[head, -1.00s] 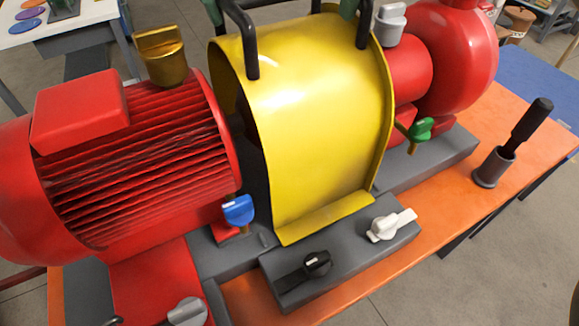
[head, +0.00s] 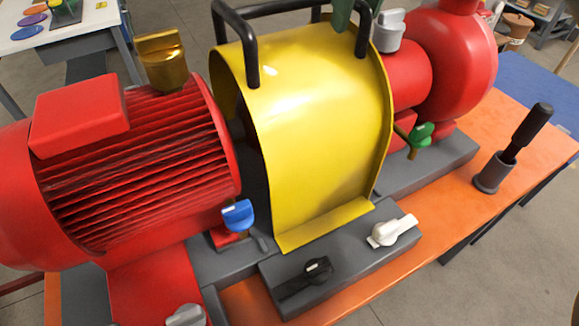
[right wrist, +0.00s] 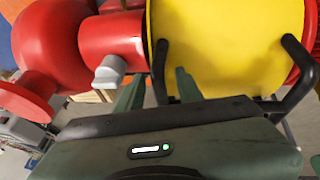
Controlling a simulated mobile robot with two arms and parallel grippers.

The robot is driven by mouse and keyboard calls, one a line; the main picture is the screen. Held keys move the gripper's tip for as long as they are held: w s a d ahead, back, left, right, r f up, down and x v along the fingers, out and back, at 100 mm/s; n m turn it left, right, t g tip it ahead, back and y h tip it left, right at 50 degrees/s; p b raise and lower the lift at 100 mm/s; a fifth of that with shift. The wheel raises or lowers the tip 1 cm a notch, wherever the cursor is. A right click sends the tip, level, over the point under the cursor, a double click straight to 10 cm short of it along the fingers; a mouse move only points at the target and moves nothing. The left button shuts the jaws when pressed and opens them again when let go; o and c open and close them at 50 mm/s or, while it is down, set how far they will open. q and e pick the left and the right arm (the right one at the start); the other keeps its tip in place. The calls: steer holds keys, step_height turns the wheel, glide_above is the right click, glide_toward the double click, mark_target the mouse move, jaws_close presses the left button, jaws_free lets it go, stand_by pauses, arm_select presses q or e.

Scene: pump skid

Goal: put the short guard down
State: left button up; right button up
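The short guard, a curved yellow cover (head: 320,130) with black handles (head: 250,50), stands upright between the red motor and the red pump. Its front flange appears to rest on the grey base. In the right wrist view the guard (right wrist: 225,45) is just beyond my right gripper (right wrist: 158,85). That gripper's green fingers are apart, with a black handle post seen between them; I cannot tell whether they touch it. In the head view, part of my right gripper (head: 343,14) shows at the top edge by the handle. My left gripper is out of view.
The red motor (head: 140,180) is left of the guard, the pump (head: 450,55) right. Blue (head: 238,215), black (head: 318,268), white (head: 392,231) and green (head: 421,134) knobs stand close by. A black-handled tool (head: 525,130) stands in a grey holder on the orange bench.

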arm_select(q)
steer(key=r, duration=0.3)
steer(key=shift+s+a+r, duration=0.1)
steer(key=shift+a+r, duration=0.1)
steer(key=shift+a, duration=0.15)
arm_select(e)
steer(key=v, duration=1.2)
steer(key=shift+f, duration=0.1)
